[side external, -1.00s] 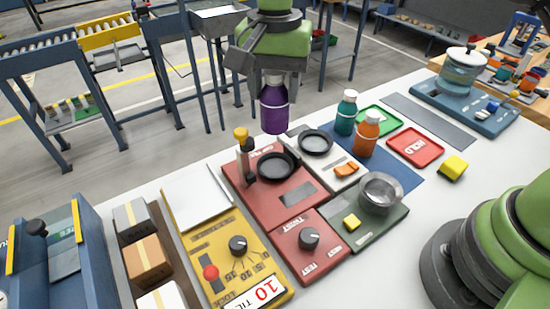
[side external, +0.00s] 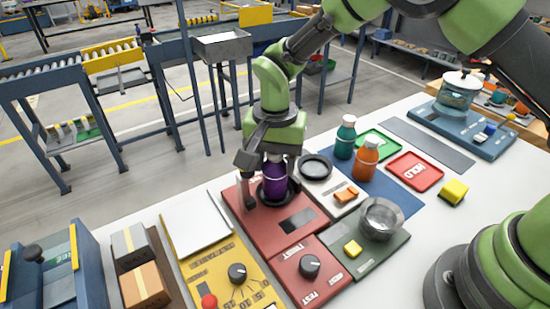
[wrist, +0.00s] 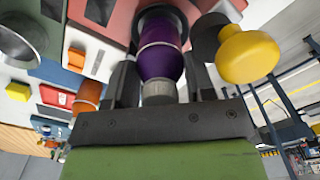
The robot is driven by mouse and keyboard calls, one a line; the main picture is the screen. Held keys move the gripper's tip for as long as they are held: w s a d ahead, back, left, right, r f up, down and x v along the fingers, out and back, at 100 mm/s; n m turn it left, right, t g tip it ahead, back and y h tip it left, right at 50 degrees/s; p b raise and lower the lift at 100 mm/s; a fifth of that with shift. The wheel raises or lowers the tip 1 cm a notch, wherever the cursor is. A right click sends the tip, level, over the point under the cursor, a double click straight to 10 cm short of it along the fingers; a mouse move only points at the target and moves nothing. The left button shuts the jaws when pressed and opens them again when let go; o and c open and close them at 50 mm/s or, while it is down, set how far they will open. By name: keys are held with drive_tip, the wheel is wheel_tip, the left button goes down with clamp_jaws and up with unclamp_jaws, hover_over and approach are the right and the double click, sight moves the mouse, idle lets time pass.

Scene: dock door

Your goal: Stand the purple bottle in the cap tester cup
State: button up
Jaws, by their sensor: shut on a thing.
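The purple bottle (side external: 275,180) is upright, with its lower end at the black cap tester cup (side external: 290,194) on the red tester. My gripper (side external: 274,160) is shut on the bottle near its neck, from above. In the wrist view the purple bottle (wrist: 160,52) sits between my gripper's fingers (wrist: 158,85), its pale cap toward me and its far end within the dark cup ring (wrist: 172,14). Whether the base rests on the cup floor is hidden.
A yellow-topped post (wrist: 247,53) stands close beside the cup. A second black dish (side external: 316,166), a teal bottle (side external: 345,138) and an orange bottle (side external: 366,158) stand to the right. A metal bowl (side external: 381,218) sits in front right.

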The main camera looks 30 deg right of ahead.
drive_tip(key=shift+f, duration=0.15)
drive_tip(key=o, duration=1)
drive_tip(key=shift+f, duration=0.1)
wheel_tip(320, 180, up, 13)
drive_tip(key=s+d+r+n+t+y, duration=0.2)
drive_tip(key=s+d+r+t, duration=0.1)
drive_tip(key=s+d+r, duration=0.6)
drive_tip(key=s+d+r+n+t, duration=0.1)
drive_tip(key=s+d+n+t, duration=0.1)
drive_tip(key=s, duration=1)
drive_tip(key=shift+s+d+n+t, duration=0.3)
drive_tip(key=shift+n+t, duration=0.2)
drive_tip(key=shift+t, duration=0.6)
